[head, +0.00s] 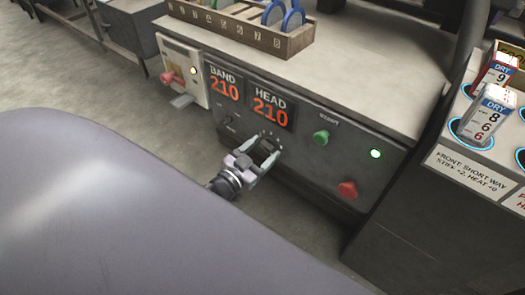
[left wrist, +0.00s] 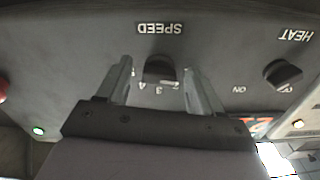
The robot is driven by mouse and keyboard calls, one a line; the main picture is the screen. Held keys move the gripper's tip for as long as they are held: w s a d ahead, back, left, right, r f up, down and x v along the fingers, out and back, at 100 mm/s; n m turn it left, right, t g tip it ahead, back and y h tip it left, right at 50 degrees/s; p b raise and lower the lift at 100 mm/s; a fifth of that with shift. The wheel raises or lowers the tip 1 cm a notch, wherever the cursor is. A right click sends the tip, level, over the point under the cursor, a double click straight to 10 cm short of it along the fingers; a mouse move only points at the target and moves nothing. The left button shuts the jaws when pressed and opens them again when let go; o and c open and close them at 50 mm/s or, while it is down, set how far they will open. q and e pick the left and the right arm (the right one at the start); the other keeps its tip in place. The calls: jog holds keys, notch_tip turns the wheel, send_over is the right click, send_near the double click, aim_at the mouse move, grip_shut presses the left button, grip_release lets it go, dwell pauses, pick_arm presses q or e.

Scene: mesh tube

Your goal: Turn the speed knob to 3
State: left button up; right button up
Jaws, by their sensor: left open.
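The dark speed knob (left wrist: 160,69) sits on the grey control panel, below the SPEED label, which shows upside down in the left wrist view. Dial digits, 3 and 4 among them, show at its edge; I cannot tell which one it points to. In the head view the knob (head: 267,146) is partly hidden by my left gripper (head: 264,157). My left gripper is open, one finger on each side of the knob; in the left wrist view its fingers (left wrist: 160,83) show a gap to the knob. My right gripper is in neither view.
A dark heat knob (left wrist: 282,74) is beside the speed knob. A wooden rack (head: 240,33) stands on the top.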

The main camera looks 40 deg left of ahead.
pick_arm(q)
jog(key=shift+w, duration=0.2)
jog(key=c, duration=1.1)
jog(key=shift+o, duration=0.2)
